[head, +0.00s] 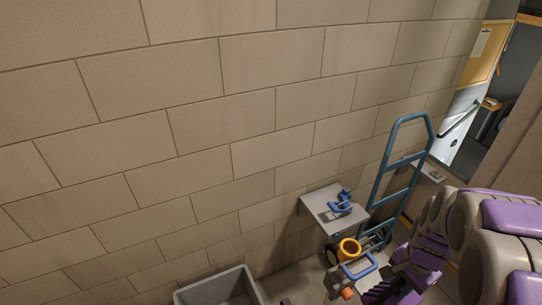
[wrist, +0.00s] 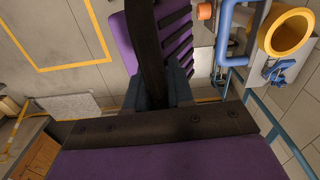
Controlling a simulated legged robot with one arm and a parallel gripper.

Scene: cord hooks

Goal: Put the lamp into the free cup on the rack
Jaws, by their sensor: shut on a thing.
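The lamp seems to be the piece with a yellow ring-shaped head (head: 348,247), a blue loop handle (head: 361,268) and an orange end (head: 348,293). In the wrist view its yellow ring (wrist: 285,32) and blue loop (wrist: 229,45) are at the top right. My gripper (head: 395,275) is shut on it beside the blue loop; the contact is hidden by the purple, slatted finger. The rack seems to be the small grey wall shelf (head: 322,211) with blue clips or holders (head: 342,203). The lamp is in front of it, apart from it as far as I can tell. I cannot make out the free cup.
A blue hand truck (head: 393,165) stands against the wall right of the shelf. Another small grey shelf (head: 432,175) is behind it. A grey open bin (head: 245,284) is on the floor below left. The block wall to the left is bare.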

